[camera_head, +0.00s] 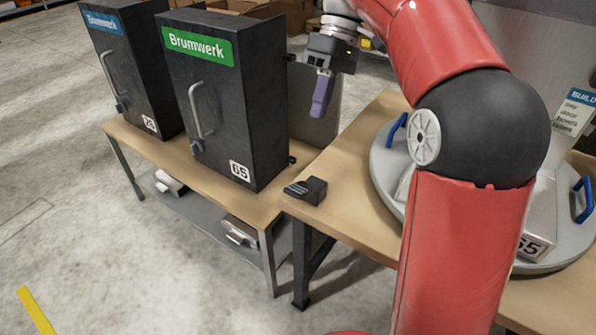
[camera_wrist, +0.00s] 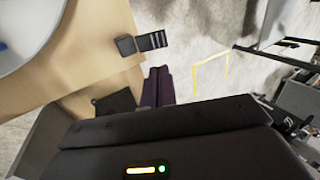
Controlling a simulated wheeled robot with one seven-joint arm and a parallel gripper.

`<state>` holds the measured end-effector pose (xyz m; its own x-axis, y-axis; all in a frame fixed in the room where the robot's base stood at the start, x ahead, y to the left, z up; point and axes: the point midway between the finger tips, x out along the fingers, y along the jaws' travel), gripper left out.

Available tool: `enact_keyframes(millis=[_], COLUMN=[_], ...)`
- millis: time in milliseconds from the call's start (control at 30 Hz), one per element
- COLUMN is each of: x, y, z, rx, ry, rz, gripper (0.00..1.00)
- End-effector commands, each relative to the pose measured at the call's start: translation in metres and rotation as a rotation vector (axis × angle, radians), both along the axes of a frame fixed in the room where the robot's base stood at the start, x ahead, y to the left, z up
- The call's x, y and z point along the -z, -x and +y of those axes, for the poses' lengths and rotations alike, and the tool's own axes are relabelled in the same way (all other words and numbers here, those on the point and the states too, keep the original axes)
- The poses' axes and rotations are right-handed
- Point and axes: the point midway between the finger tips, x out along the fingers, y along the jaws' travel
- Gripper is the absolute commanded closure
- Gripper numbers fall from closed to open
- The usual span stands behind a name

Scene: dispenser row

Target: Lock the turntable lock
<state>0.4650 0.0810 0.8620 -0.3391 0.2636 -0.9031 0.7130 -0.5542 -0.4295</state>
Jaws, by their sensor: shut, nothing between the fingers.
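The turntable lock (camera_head: 308,190) is a small black block with a light-striped lever, at the near left corner of the right-hand wooden table. In the wrist view the lock (camera_wrist: 126,45) shows on the table's edge, its striped part sticking out past it. The grey round turntable (camera_head: 385,165) with blue handles lies to the right on the same table, partly hidden by my arm. Part of the turntable (camera_wrist: 28,25) is at the upper left in the wrist view. My gripper (camera_head: 318,113), with purple fingers, is shut and empty, pointing down above and behind the lock, apart from it.
Two black cabinets, one with a green Brumwerk sign (camera_head: 235,105) and one with a blue sign (camera_head: 128,75), stand on a lower bench (camera_head: 260,208) to the left. A gap separates this bench from the right-hand table (camera_head: 350,205). Cardboard boxes (camera_head: 255,8) stand behind.

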Motion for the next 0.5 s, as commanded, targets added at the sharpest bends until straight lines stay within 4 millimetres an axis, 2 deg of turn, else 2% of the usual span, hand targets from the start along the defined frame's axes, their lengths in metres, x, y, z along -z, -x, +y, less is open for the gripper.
enact_keyframes(millis=[167, 267, 500], x=[0.005, 0.015, 0.061], y=[0.002, 0.006, 0.023], z=[0.002, 0.004, 0.017], rx=[0.001, 0.000, 0.000], ry=[0.000, 0.000, 0.001], rz=[0.000, 0.002, 0.002], gripper=[1.00, 1.00, 1.00])
